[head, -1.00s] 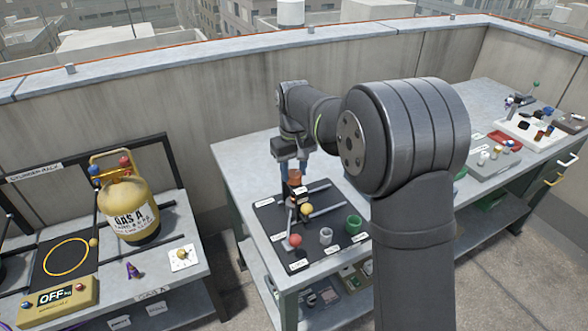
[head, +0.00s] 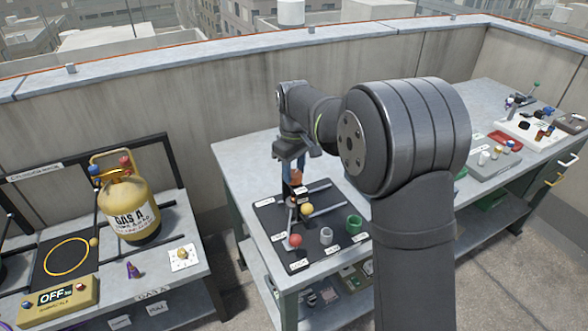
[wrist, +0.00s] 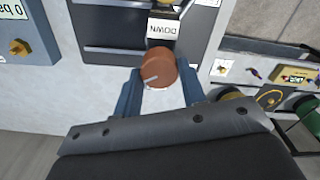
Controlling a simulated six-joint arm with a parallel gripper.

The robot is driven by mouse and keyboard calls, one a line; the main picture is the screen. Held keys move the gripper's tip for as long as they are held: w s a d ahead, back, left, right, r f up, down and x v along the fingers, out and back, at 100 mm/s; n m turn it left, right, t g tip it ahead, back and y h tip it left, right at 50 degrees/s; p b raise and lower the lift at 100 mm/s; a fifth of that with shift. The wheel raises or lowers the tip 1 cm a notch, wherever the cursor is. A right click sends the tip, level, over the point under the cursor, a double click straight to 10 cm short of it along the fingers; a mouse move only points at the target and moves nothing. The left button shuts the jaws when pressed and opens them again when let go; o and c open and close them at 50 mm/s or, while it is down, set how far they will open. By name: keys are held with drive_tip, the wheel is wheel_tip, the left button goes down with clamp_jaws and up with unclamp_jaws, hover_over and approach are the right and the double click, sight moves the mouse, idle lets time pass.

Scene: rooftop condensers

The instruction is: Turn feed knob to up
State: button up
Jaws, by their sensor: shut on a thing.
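The feed knob, a round copper-brown knob (wrist: 158,65), stands at the edge of the dark board on the workbench. It also shows in the head view (head: 296,179), directly under my gripper. A pale pointer line on its top points to the lower left in the wrist view. A white label reading DOWN (wrist: 163,29) lies just beyond it, upside down in that view. My gripper (wrist: 158,88) is shut on the knob, with one blue finger on each side. In the head view my gripper (head: 295,170) points down, and its fingers partly hide the knob.
Close to the knob, the dark board (head: 270,218) carries a yellow ball (head: 307,209), a red ball (head: 295,240), a grey cup (head: 326,236) and a green cup (head: 354,224). A yellow gas cylinder (head: 129,208) stands on the left bench.

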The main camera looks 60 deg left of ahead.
sight(294, 172)
drive_tip(key=o, duration=1)
wheel_tip(294, 172, up, 17)
drive_tip(key=shift+r, duration=0.2)
drive_tip(key=shift+f, duration=0.1)
drive_tip(key=shift+c, duration=0.2)
